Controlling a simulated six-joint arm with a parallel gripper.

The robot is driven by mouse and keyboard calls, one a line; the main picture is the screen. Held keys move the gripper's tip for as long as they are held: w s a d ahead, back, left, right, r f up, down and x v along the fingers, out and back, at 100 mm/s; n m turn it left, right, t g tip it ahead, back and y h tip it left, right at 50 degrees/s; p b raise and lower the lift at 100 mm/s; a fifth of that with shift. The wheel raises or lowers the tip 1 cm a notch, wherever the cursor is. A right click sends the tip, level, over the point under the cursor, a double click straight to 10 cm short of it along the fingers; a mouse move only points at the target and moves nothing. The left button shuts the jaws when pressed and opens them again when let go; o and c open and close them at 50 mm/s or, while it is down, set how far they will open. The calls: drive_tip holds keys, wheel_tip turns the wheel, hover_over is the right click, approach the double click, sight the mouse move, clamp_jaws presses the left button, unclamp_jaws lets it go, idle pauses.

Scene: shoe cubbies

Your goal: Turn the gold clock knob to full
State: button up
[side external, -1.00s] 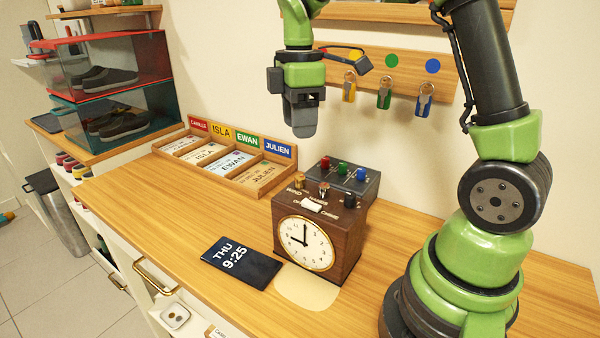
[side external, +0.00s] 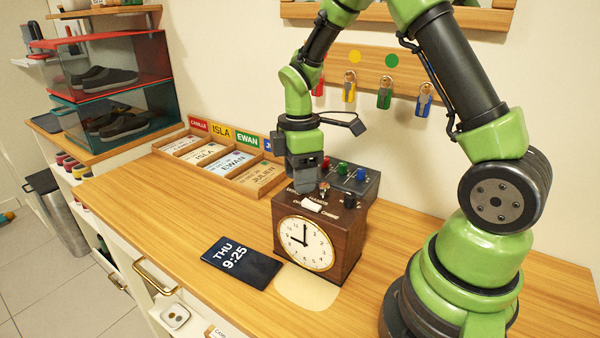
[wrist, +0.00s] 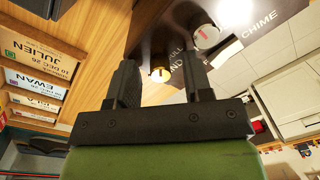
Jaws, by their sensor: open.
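The brown wooden clock (side external: 345,238) stands on the counter, its round white face (side external: 304,245) toward the camera. My gripper (side external: 304,190) points down over the left part of its top, fingers close to the surface. In the wrist view the gold knob (wrist: 160,75) shows between my two open fingers (wrist: 160,66), with a gap on each side. In the side view my fingers hide this knob. Lettering "FULL" and part of another word show beside it in the wrist view. I cannot tell its exact setting.
Beside my gripper on the clock top are a copper-coloured knob (side external: 324,187), a white switch (side external: 313,204) and a black knob (side external: 349,201). A dark box (side external: 350,178) with coloured knobs stands behind. A name-card tray (side external: 225,160) lies left; a dark date card (side external: 241,262) lies in front.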

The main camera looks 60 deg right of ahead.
clamp_jaws()
drive_tip(key=shift+m, duration=0.3)
drive_tip(key=m, duration=0.5)
drive_tip(key=shift+m, duration=0.3)
drive_tip(key=m, duration=1)
drive_tip(key=shift+m+t, duration=0.4)
drive_tip(key=m, duration=0.5)
